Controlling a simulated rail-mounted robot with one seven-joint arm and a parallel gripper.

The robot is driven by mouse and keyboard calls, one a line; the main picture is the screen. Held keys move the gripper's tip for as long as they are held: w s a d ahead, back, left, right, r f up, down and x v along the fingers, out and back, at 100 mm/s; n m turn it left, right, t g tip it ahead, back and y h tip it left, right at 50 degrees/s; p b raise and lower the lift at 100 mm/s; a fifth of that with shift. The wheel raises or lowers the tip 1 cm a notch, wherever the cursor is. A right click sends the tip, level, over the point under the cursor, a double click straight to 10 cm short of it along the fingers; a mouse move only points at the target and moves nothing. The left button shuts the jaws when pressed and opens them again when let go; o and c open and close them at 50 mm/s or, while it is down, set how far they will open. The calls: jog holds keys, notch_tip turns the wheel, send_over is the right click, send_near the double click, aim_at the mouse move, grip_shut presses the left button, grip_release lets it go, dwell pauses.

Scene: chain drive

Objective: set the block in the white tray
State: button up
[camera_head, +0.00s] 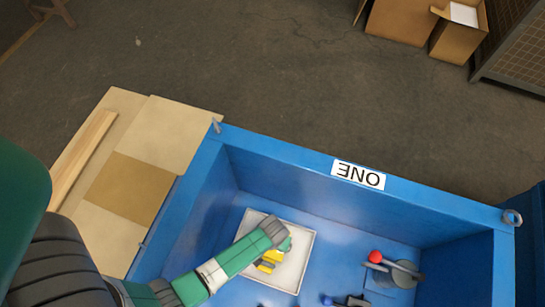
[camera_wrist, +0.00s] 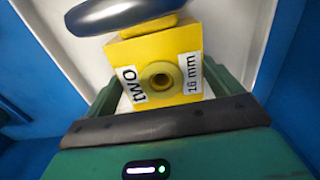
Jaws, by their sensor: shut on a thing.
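The yellow block (camera_head: 268,263) is in my gripper (camera_head: 277,246), within the outline of the white tray (camera_head: 298,265). In the wrist view the block (camera_wrist: 125,58) has a round hole in its face and labels reading "two" and "16 mm". The green fingers of my gripper (camera_wrist: 162,88) are shut on its two sides. The white tray (camera_wrist: 232,28) shows behind the block there. I cannot tell whether the block touches the tray floor. A dark rounded thing (camera_wrist: 120,14) covers the block's upper edge in the wrist view.
The tray lies inside a blue bin (camera_head: 280,155) labelled "ONE" (camera_head: 358,175). A grey lever mechanism (camera_head: 400,275) with a red knob (camera_head: 375,257) stands to the tray's right. A blue knob (camera_head: 327,299) is near the picture's lower edge. Wooden boards (camera_head: 130,190) lie left of the bin.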

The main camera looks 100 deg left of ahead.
jog(key=o, duration=1.8)
jog(key=shift+c, duration=0.2)
notch_tip(320, 180, up, 12)
jog(key=p, duration=0.4)
